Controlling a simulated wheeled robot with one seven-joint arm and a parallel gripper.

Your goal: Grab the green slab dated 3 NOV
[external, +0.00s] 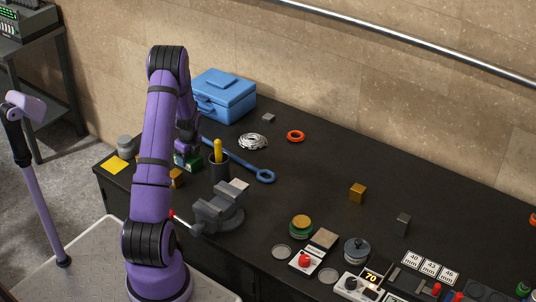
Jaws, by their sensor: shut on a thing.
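The slab is small and partly hidden by my arm. No date can be read on it from here. I cannot tell whether it touches the bench top or is held just above it.
A dark cup (219,168), an orange block (176,178) and a grey vise (218,208) are close by. A blue wrench (240,162) lies just right. A blue toolbox (222,95) stands behind. The bench middle is mostly clear.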

